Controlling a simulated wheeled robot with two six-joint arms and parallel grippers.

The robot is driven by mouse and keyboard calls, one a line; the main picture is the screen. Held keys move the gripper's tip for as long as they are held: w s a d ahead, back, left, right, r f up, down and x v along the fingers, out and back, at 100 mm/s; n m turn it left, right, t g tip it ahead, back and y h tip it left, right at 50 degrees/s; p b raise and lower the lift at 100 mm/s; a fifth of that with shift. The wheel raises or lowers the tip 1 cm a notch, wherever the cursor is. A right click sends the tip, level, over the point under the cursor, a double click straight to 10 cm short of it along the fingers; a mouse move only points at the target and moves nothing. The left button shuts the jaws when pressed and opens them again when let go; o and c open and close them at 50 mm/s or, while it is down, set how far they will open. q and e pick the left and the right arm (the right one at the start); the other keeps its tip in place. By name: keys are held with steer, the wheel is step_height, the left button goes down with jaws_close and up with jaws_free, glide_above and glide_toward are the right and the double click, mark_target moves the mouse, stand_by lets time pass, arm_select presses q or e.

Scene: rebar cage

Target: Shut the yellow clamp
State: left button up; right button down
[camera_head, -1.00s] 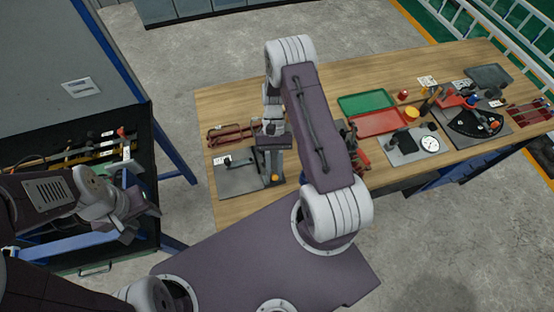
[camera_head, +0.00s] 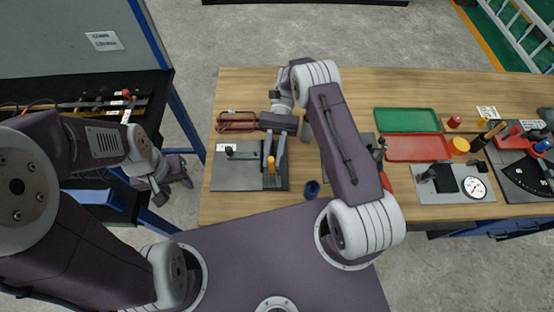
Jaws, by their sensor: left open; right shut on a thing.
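The yellow clamp (camera_head: 270,163) stands on the right part of a grey plate (camera_head: 230,179) on the wooden bench, its yellow handle tip showing. My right gripper (camera_head: 274,155) reaches down over it from behind, with its fingers around the upright handle. It looks shut on the handle; the fingers partly hide the clamp's body. My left gripper (camera_head: 172,184) is open and empty, off the bench's left side and near the dark drawer.
A black-knobbed clamp (camera_head: 229,152) sits on the plate's left part. Red bars (camera_head: 237,121) lie behind it. A blue cup (camera_head: 312,189) stands near the front edge. Green tray (camera_head: 407,120) and red tray (camera_head: 417,148) lie to the right. A tool drawer (camera_head: 95,88) stands left.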

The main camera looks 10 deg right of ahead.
steer(key=shift+f, duration=0.2)
steer(key=c, duration=1.3)
jaws_free()
steer(key=shift+w, duration=0.1)
steer(key=shift+r, duration=0.1)
steer(key=shift+r, duration=0.5)
steer(key=s+d+r+b, duration=0.2)
steer(key=s+d+r, duration=0.6)
steer(key=r, duration=0.2)
steer(key=shift+s+d, duration=0.15)
